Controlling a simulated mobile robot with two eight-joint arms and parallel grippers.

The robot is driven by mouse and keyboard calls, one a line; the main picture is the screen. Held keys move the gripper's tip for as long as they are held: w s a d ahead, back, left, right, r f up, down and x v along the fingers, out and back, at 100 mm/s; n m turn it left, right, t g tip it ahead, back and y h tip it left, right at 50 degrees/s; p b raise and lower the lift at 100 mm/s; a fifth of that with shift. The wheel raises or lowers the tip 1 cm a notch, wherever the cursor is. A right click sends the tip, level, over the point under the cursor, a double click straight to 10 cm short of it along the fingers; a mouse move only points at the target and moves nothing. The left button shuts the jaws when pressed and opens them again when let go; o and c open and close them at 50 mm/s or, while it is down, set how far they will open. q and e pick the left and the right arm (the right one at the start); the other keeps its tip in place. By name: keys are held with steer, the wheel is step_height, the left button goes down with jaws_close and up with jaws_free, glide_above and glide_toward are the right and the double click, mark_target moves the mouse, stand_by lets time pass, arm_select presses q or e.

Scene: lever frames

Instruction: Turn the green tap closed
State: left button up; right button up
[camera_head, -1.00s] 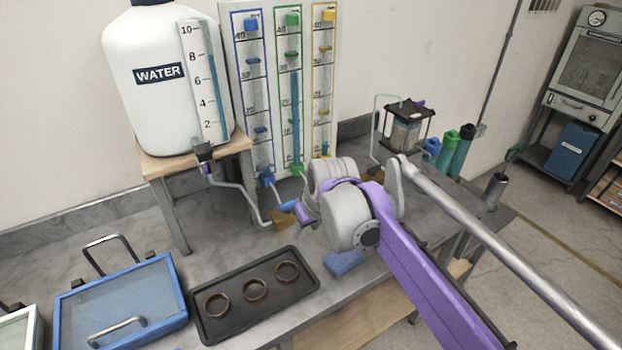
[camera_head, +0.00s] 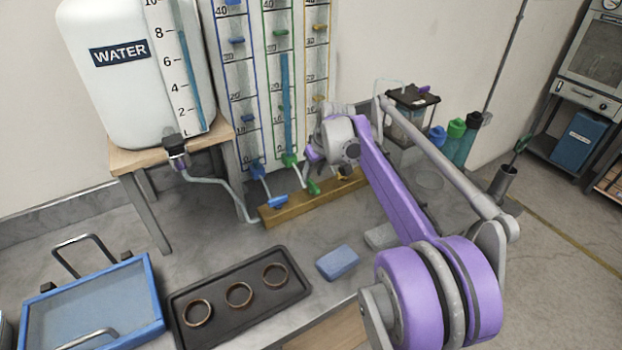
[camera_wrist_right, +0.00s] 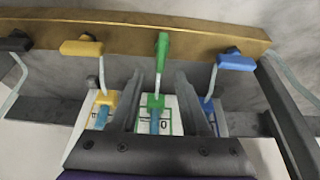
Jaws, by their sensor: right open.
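The green tap (camera_head: 313,187) sits on a wooden bar (camera_head: 272,215) below the green-framed column (camera_head: 278,90), between the blue tap (camera_head: 277,202) and the yellow tap (camera_head: 345,176). In the right wrist view the green handle (camera_wrist_right: 162,48) points across the bar, while the yellow handle (camera_wrist_right: 82,47) and the blue handle (camera_wrist_right: 237,62) lie along it. My right gripper (camera_head: 312,154) is close behind and above the green tap. In its wrist view the gripper (camera_wrist_right: 158,82) is open, one finger on each side of the green pipe, with nothing held. My left gripper is out of view.
The water tank (camera_head: 130,75) stands on a wooden stand at left. A black tray (camera_head: 208,328) with rings, a blue-framed box (camera_head: 95,305) and a blue sponge-like block (camera_head: 338,262) lie in front. Bottles (camera_head: 455,145) stand at right.

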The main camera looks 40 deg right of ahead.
mark_target(310, 180)
steer(key=shift+x, duration=1.75)
jaws_close()
